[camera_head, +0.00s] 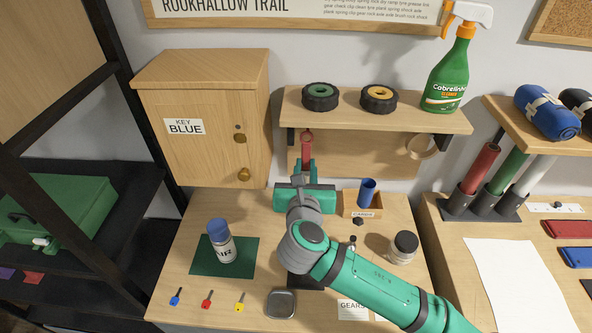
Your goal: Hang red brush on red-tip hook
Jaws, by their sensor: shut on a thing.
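The red brush (306,146) shows as a narrow upright red piece just under the wall shelf, near its left end. My gripper (306,168) is shut on its lower part, in front of the wooden panel below the shelf. The brush's top is close under the shelf's front edge. I cannot make out the red-tip hook; the brush, gripper or shelf may hide it. I cannot tell whether the brush touches a hook.
The shelf (420,117) bears two tyres and a green spray bottle (447,75). A key cabinet (205,125) stands close left. Below are a blue-capped can (221,245), a small wooden box (361,212), a jar (404,248) and several small keys. A round ring (422,147) hangs under the shelf's right.

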